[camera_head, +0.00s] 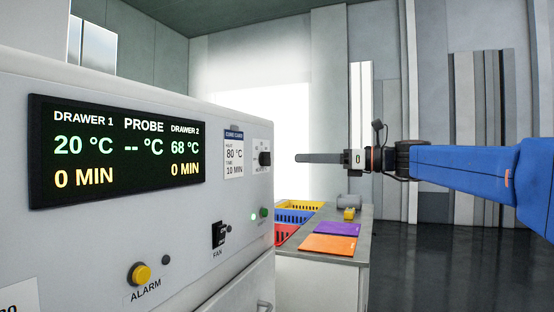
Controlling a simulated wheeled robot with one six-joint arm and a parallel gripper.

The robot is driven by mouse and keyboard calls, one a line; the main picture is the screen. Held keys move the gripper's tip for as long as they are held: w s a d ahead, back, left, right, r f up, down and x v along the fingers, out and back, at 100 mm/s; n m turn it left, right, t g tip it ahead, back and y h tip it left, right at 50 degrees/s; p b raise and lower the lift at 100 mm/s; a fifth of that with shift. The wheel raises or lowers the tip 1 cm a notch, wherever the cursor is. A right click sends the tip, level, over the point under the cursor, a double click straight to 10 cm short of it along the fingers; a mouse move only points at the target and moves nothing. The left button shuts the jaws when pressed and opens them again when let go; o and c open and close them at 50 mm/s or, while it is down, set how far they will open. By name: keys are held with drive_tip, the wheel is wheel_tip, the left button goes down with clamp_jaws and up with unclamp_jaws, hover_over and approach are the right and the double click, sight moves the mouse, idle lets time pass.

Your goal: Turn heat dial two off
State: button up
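A black dial (264,158) sits on the right part of the white cabinet's front panel (200,250). Small marks surround it, too small to read, so I cannot tell its number or setting. The display (118,152) reads drawer 1 at 20 °C, 0 min; probe "--"; drawer 2 at 68 °C, 0 min. My gripper (300,158) is to the right of the dial in the picture, fingers pointing left and apart from it. I see its dark fingers side-on, overlapping as one bar, so their opening is hidden. Nothing shows in them.
The panel also has a card (234,155) reading 80 °C and 10 min, a fan switch (219,235), a green light (264,212) and a yellow alarm button (138,274). Behind stands a counter (352,252) with purple and orange sheets and coloured crates. Floor at right is clear.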

sight(270, 157)
drive_tip(key=x, duration=0.9)
drive_tip(key=shift+a, duration=0.25)
clamp_jaws()
